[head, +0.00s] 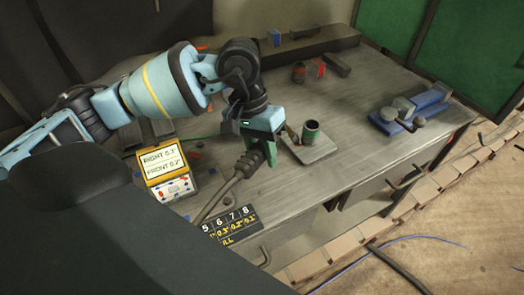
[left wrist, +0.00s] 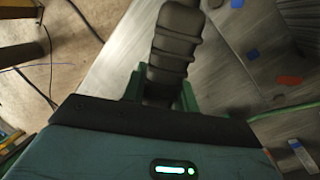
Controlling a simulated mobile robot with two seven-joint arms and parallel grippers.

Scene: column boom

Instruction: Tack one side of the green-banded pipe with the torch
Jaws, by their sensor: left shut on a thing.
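The green-banded pipe (head: 311,131) stands upright on a light square plate (head: 318,153) on the workbench. My left gripper (head: 264,152) is just left of the plate, its green fingers shut on the torch. The dark torch handle (head: 247,165) tilts down to the left, with its cable running toward the bench's front edge. The ribbed torch handle (left wrist: 170,50) also shows between the green fingers in the left wrist view. A small brownish piece beside the pipe's left may be the torch nozzle; I cannot tell whether it touches. My right gripper is not in view.
A yellow-framed box (head: 167,168) with written settings stands left on the workbench (head: 370,130). A black numbered card (head: 232,224) is at the front edge. A blue vise (head: 410,110) is at right. A reddish cylinder (head: 299,73) and steel block (head: 337,65) are behind.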

